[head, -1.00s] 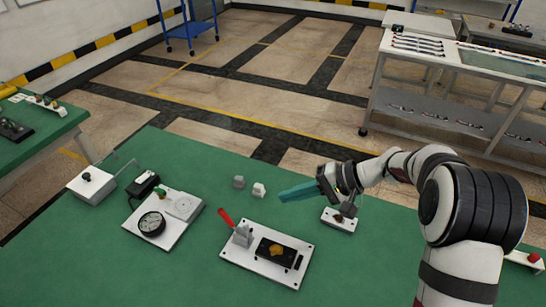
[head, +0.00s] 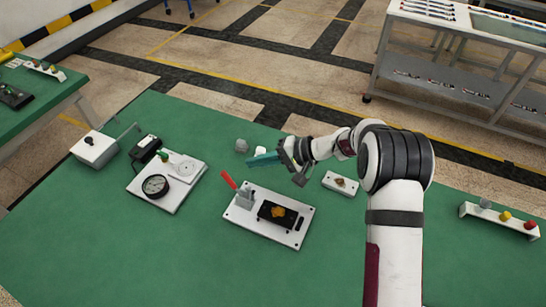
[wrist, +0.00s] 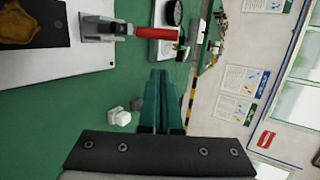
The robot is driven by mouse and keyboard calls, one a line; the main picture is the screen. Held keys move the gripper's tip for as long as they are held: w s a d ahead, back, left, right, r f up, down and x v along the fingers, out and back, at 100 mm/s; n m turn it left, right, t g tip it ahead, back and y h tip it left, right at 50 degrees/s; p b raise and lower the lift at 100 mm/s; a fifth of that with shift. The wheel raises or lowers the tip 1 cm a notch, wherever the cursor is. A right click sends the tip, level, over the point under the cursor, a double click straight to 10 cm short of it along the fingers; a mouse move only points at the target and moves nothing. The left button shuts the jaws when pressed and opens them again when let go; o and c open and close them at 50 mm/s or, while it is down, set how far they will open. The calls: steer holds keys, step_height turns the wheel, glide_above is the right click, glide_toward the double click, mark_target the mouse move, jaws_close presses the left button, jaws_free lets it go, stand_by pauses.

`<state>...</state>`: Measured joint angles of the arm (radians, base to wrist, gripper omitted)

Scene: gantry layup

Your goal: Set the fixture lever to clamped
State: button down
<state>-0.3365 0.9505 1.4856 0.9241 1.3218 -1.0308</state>
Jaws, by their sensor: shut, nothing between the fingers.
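The fixture is a white plate (head: 246,224) on the green table, with a grey clamp block (head: 246,197) at its left end. Its red lever handle (head: 229,181) slants up and to the left from that block. A dark block with a golden-brown piece (head: 283,214) sits on the plate. My gripper (head: 250,162), with teal fingers, is shut and empty, just up and right of the handle and apart from it. In the wrist view, the red handle (wrist: 155,32) lies sideways beyond the shut fingertips (wrist: 160,72), with a gap visible between them.
A dial gauge plate (head: 172,201) and a white box with a black knob (head: 93,149) stand to the left. Two small pale blocks (head: 241,145) lie behind my gripper. A small white plate (head: 340,184) is right of it, and a button strip (head: 500,220) is farther right.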

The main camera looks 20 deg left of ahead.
mark_target(229, 180)
steer(key=shift+s+a+f, duration=0.25)
steer(key=shift+s+a, duration=0.2)
steer(key=shift+s, duration=0.15)
steer(key=shift+s+a+f, duration=0.25)
steer(key=shift+s+a, duration=0.2)
steer(key=shift+s, duration=0.15)
steer(key=shift+s+a+f, duration=0.25)
steer(key=shift+s+a, duration=0.2)
steer(key=shift+s, duration=0.15)
steer(key=shift+a+h, duration=0.4)
steer(key=shift+h, duration=0.2)
steer(key=shift+a+f+m+h, duration=0.15)
steer(key=shift+a+f+h, duration=0.4)
steer(key=shift+a+h, duration=0.35)
steer(key=shift+a+f+m+h, duration=0.1)
steer(key=shift+a+f+h, duration=0.5)
steer(key=shift+a+h, duration=0.2)
steer(key=shift+a+f+m+h, duration=0.15)
steer(key=shift+a+f+h, duration=0.4)
steer(key=shift+a+h, duration=0.35)
steer(key=shift+d, duration=0.8)
steer(key=shift+w, duration=0.1)
